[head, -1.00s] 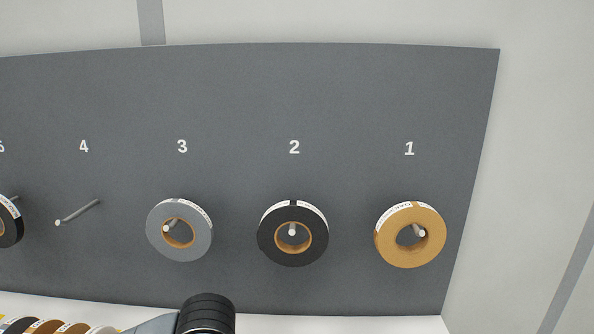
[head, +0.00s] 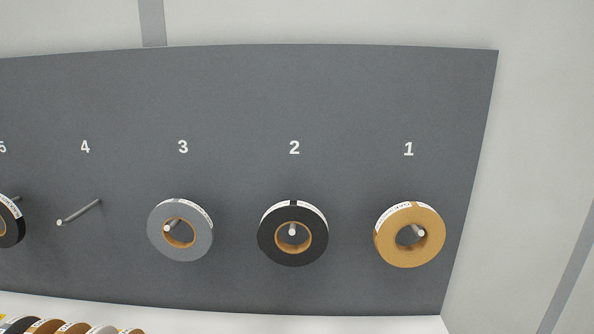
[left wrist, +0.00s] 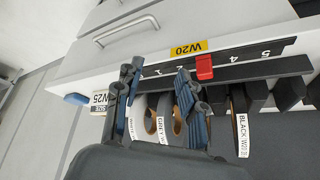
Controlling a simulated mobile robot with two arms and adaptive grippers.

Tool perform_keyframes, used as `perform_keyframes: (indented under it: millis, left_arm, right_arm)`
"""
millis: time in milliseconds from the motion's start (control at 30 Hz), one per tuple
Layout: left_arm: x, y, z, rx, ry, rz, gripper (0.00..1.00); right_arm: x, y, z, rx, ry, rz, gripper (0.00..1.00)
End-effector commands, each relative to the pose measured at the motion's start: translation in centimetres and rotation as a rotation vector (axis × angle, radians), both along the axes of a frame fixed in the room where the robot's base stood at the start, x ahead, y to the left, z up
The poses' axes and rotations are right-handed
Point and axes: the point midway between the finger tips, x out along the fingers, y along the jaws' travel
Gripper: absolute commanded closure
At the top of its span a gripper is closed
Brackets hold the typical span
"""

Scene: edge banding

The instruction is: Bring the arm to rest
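My left gripper (left wrist: 158,75) shows in the left wrist view with its two dark blue fingers spread apart and nothing held between them. Behind the fingers, several edge-banding rolls stand in a row, among them a grey-labelled roll (left wrist: 163,118) and a black-labelled roll (left wrist: 241,120). Whether the fingers touch any roll I cannot tell. In the head view neither gripper shows. On the grey board there, a tan roll (head: 433,240) hangs at 1, a black roll (head: 268,245) at 2 and a grey roll (head: 157,235) at 3. Peg 4 (head: 78,212) is bare.
A black roll (head: 12,230) at 5 is cut by the left edge. Rolls (head: 45,326) lie at the bottom left. The wrist view shows a numbered black rail (left wrist: 245,68) with a red slider (left wrist: 204,67), a yellow W20 label (left wrist: 188,48) and drawers (left wrist: 125,35).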

Motion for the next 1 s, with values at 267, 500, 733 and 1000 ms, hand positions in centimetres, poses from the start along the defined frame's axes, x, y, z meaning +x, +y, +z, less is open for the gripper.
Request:
perform_keyframes:
  millis: [267,500,733,1000]
  left_arm:
    - [-5.0,6.8,-3.5,0.041,0.136,0.445,0.60]
    - [-6.2,9.2,-7.8,0.078,0.184,0.588,0.60]
    - [-5.4,8.9,-14.9,0.087,0.211,0.578,0.60]
    - [-6.9,8.9,-27.5,0.106,0.258,0.567,0.60]
  right_arm:
    - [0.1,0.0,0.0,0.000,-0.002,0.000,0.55]
    - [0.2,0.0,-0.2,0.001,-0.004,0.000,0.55]
    - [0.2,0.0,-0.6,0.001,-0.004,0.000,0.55]
    - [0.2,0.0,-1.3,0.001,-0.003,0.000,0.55]
